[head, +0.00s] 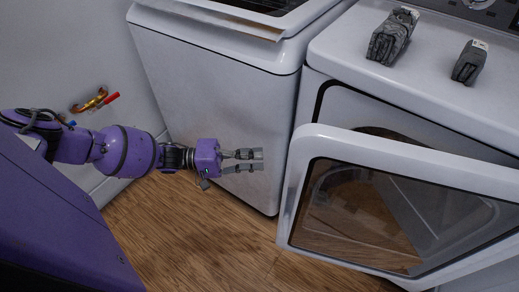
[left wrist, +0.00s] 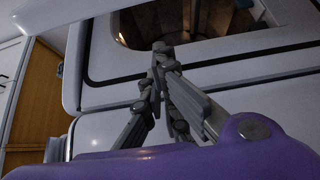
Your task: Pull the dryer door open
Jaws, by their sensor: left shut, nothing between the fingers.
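The dryer (head: 330,60) stands at the right. Its door (head: 298,190), a white frame around a dark see-through window, stands ajar, swung out from the dryer front with a gap along its top edge. My left gripper (head: 262,160) is shut and empty, in front of the washer and a little left of the door's left edge, apart from it in the head view. In the left wrist view the fingertips (left wrist: 160,48) meet in front of white panels, with a dark round opening behind. My right gripper is not in view.
The white washer (head: 215,85) stands left of the dryer. Two grey folded cloth-like bundles (head: 392,38) (head: 469,62) lie on the dryer top. Pipes with a red valve (head: 112,98) are on the left wall. Wood floor (head: 190,235) is clear in front.

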